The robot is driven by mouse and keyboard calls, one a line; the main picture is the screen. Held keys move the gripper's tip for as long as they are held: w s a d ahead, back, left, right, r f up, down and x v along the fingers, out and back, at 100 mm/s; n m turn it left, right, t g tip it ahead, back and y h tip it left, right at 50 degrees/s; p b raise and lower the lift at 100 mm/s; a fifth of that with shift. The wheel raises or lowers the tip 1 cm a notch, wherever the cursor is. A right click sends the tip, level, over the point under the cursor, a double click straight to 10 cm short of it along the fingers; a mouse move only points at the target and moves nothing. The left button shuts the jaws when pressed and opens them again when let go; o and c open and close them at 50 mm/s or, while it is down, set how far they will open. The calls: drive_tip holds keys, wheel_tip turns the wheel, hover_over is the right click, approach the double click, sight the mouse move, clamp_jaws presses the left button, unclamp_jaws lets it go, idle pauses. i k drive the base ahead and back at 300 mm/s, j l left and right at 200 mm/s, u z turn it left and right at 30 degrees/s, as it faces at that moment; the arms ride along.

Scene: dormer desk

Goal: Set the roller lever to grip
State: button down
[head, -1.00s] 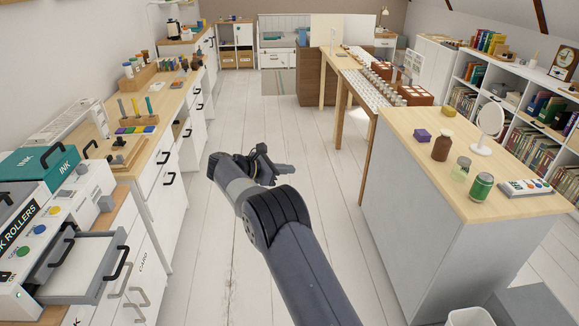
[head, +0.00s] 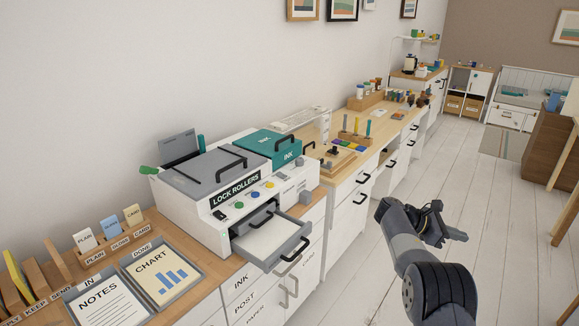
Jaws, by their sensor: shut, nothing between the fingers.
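The white printer (head: 205,225) stands on the left counter, with the words LOCK ROLLERS on its front. A green-tipped handle (head: 148,170) sticks out from its left side; it may be the roller lever, but I cannot tell its setting. Green, blue and yellow buttons sit on the front panel. A grey-rimmed tray (head: 268,240) is pulled out at the front. My gripper (head: 460,236) is shut and empty, over the floor to the right of the counter, well apart from the printer.
NOTES (head: 105,305) and CHART (head: 163,274) boards lie in front of the printer, with a card rack (head: 112,236) behind them. A teal INK lid (head: 272,146) and a wooden peg stand (head: 355,138) lie beyond. Drawer handles jut from the cabinets.

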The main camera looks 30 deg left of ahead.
sight(146, 170)
drive_tip(key=u, duration=2.05)
drive_tip(key=i+j, duration=0.25)
drive_tip(key=i, duration=0.2)
drive_tip(key=i+j, duration=0.25)
drive_tip(key=i, duration=0.2)
drive_tip(key=i+j, duration=0.2)
drive_tip(key=i, duration=0.25)
